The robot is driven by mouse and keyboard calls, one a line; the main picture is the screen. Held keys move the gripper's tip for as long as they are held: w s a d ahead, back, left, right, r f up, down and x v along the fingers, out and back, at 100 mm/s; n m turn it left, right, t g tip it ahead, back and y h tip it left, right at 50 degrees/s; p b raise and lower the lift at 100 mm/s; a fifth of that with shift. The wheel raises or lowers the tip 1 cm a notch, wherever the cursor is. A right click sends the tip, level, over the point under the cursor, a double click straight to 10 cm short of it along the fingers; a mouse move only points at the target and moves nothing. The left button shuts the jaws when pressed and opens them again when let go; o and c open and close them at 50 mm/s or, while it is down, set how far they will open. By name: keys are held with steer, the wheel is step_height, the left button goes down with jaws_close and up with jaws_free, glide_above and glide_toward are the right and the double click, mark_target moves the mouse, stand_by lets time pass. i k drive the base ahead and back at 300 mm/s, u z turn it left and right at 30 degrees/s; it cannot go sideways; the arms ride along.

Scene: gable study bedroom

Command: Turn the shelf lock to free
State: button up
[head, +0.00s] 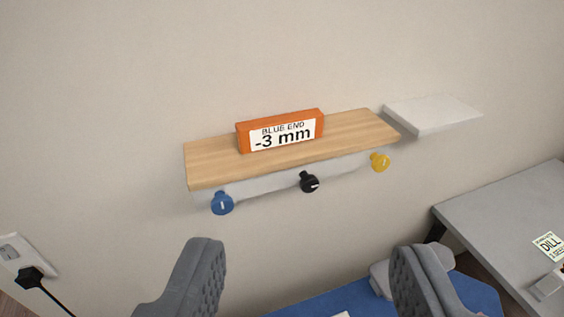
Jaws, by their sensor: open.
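A wooden shelf (350,132) is fixed to the wall in the upper middle of the head view. Three knobs sit along its pale front rail: a blue knob (222,204) at the left, a black knob (310,183) in the middle and a yellow knob (380,162) at the right. The blue and black knobs carry white marks. No wording for lock or free shows beside them. An orange block (280,130) on the shelf reads "BLUE END -3 mm". My gripper (308,262) is open and empty, below and in front of the shelf, apart from the knobs.
A small white shelf (432,113) is on the wall at the right. A grey table (500,215) with a "DILL" label (549,246) stands at the right. A blue surface (330,298) lies below. A wall socket (15,252) with a black plug (30,278) is at lower left.

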mark_target(308, 183)
steer(key=u, duration=0.5)
steer(key=k, duration=1.15)
steer(key=z, duration=0.3)
steer(key=i, duration=1)
steer(key=z, duration=0.55)
steer(key=i, duration=0.45)
steer(key=z, duration=0.05)
